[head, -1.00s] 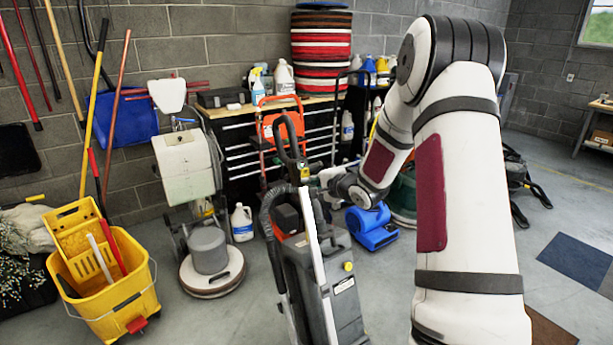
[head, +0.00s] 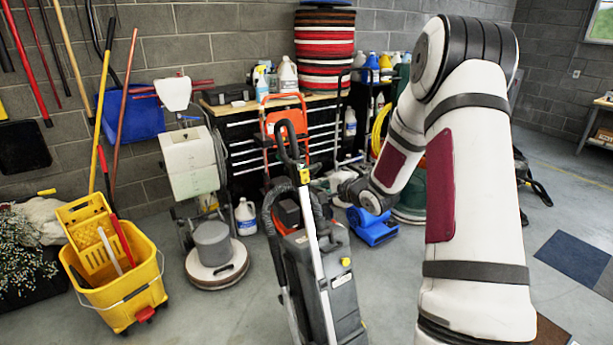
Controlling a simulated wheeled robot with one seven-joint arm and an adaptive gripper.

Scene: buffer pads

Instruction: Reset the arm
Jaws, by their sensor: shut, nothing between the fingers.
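My arm reaches in from the right of the head view and bends down at the elbow. My gripper (head: 338,181) is at its far end, small in the picture, right of the upright vacuum's handle and in front of the workbench. It is shut and holds nothing. The stack of round buffer pads (head: 324,48), in red, white and dark layers, stands on the workbench (head: 232,107) at the back wall, above and behind my gripper.
A grey upright vacuum (head: 322,285) stands close in front. A floor buffer (head: 213,250), a yellow mop bucket (head: 125,290) and a blue blower (head: 372,230) stand around it. Bottles line the bench.

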